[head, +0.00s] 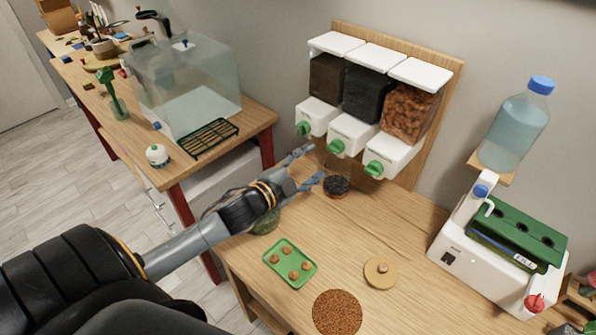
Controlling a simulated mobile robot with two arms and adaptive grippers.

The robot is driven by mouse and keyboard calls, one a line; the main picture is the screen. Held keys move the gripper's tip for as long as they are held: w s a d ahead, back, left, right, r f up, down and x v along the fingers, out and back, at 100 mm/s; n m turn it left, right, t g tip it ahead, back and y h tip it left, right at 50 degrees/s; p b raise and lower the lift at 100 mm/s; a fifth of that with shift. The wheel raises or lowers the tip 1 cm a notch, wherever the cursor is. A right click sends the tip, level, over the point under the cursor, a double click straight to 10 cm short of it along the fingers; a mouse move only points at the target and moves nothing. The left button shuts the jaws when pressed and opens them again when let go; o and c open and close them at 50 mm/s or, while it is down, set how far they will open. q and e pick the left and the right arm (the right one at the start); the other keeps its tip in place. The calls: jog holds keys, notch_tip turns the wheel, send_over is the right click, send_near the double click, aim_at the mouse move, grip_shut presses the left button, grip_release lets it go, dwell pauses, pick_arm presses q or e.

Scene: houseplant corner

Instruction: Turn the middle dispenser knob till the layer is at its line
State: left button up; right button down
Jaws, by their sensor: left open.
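The dispenser (365,95) hangs on a wooden board on the wall, with three white-lidded bins side by side. The middle bin (366,94) holds dark, nearly black material. Its green middle knob (336,147) is on the front of the white housing. A small round jar (336,186) with dark contents stands on the table below; its layer line is too small to make out. My left gripper (309,167) is open and empty, its fingers pointing toward the middle knob, left of the jar and apart from the knob. My right gripper is not in view.
Left and right green knobs (303,129) (374,169) flank the middle one. A green tray (290,264) with brown balls, a cork-coloured lid (380,272) and a brown granular disc (337,312) lie in front. A white machine (450,254) stands right. Bare wood lies between.

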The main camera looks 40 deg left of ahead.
pick_arm(q)
jog(key=s, duration=0.4)
jog(key=shift+s+a+r, duration=0.25)
jog(key=shift+s+a, duration=0.05)
jog(key=shift+s, duration=0.1)
jog(key=shift+f, duration=0.1)
